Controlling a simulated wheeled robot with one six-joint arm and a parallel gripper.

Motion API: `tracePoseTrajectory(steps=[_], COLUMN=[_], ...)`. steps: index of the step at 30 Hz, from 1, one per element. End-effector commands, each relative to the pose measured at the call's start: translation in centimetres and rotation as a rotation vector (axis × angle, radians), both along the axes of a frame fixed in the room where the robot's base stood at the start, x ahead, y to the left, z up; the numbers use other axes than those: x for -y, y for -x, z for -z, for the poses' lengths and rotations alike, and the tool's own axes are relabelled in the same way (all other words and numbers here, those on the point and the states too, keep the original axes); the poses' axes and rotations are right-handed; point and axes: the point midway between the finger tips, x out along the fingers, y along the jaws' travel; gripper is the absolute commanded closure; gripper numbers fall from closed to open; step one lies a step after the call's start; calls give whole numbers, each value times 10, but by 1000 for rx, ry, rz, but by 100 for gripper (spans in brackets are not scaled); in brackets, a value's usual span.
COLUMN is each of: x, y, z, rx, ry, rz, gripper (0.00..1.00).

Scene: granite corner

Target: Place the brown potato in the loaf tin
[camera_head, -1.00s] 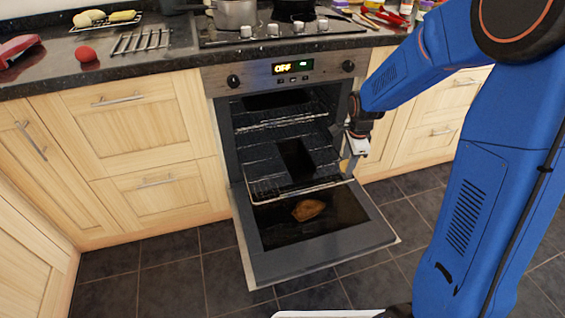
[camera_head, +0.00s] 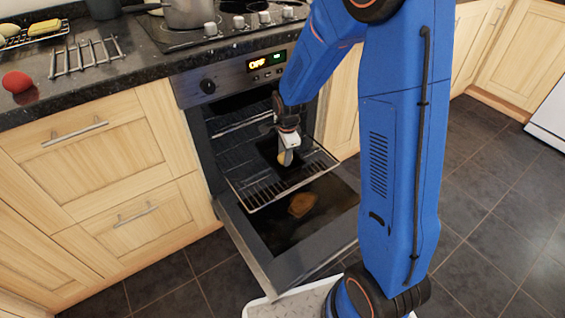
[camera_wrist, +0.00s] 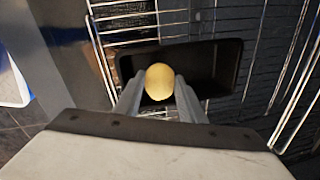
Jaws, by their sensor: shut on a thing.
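My gripper (camera_head: 288,153) is shut on a rounded yellowish-tan potato (camera_head: 283,158), which also shows between the fingertips in the wrist view (camera_wrist: 160,82). The dark rectangular loaf tin (camera_wrist: 222,62) sits on the pulled-out oven rack; it is partly hidden by my gripper in the head view (camera_head: 264,151). In the wrist view the potato overlaps the near side of the tin, with the dark inside behind it. I cannot tell how far the potato is above the tin floor.
The oven door (camera_head: 338,208) is folded down, with a brown patch or flat thing (camera_head: 302,204) on it. The wire rack (camera_head: 247,199) juts out above the door. The counter holds a red ball-like item (camera_head: 17,82), a metal rack (camera_head: 88,58) and a pot (camera_head: 188,12).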

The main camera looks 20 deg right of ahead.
Motion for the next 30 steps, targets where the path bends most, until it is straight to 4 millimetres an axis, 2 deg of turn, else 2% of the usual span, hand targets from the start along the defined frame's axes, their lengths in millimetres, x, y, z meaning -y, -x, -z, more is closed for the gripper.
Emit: tracePoseTrajectory(steps=[5, 13, 25, 26, 30], x=[0, 0, 0, 0, 0], y=[0, 1, 0, 0, 0], z=[10, 41, 46, 45, 45], rx=[0, -1, 0, 1, 1], ry=[0, 0, 0, 0, 0], rz=[0, 0, 0, 0, 0], gripper=[87, 87, 87, 56, 56])
